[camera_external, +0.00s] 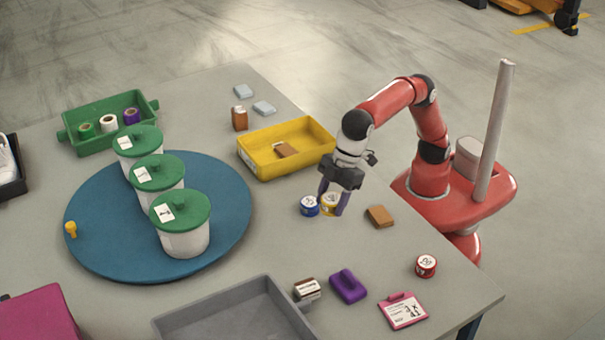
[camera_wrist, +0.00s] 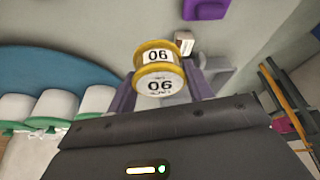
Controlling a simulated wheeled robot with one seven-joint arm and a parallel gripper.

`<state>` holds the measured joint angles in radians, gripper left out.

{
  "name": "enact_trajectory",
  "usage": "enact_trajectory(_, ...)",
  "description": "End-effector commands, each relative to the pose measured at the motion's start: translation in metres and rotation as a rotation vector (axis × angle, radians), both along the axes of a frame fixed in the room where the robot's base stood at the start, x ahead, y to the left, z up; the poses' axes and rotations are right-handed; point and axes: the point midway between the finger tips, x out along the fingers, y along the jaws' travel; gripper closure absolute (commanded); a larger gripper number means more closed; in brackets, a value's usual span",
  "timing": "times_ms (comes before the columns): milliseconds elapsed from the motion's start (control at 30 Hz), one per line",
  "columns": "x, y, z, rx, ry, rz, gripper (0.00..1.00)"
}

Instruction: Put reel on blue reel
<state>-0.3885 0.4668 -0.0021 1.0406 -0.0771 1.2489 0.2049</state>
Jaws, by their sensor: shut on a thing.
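A yellow reel (camera_external: 330,203) with a white label is between the purple fingers of my gripper (camera_external: 333,200), which is shut on it. In the wrist view the yellow reel (camera_wrist: 155,68) shows "06" on its labels, with a finger on each side. The blue reel (camera_external: 309,206) stands upright on the table just left of the yellow reel, with a white label on top. I cannot tell whether the yellow reel touches the table. The blue reel does not show in the wrist view.
A red reel (camera_external: 426,265) stands near the table's right edge. A brown block (camera_external: 380,215) lies right of my gripper, and a yellow bin (camera_external: 262,166) stands behind. A blue round board (camera_external: 100,240) with green-lidded tubs is at left.

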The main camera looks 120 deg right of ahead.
Motion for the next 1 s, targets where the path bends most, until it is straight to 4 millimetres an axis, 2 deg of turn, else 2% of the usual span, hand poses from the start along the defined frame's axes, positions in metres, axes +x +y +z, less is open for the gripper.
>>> enact_trajectory(67,0.0,-0.004,0.007,0.0,0.0,-0.002,0.71)
enact_trajectory(167,-0.001,-0.023,0.014,-0.001,0.0,-0.008,0.71)
enact_trajectory(267,-0.006,-0.059,0.021,0.0,0.001,-0.013,0.71)
enact_trajectory(400,-0.021,-0.118,0.032,-0.001,0.002,-0.015,0.71)
enact_trajectory(500,-0.035,-0.154,0.039,0.001,0.002,-0.01,0.71)
enact_trajectory(600,-0.048,-0.179,0.046,0.001,0.0,-0.005,0.71)
enact_trajectory(767,-0.059,-0.198,0.046,0.002,0.001,0.004,0.71)
enact_trajectory(867,-0.061,-0.201,0.029,0.001,0.003,0.006,0.71)
enact_trajectory(1000,-0.062,-0.2,-0.008,0.002,0.004,0.007,0.71)
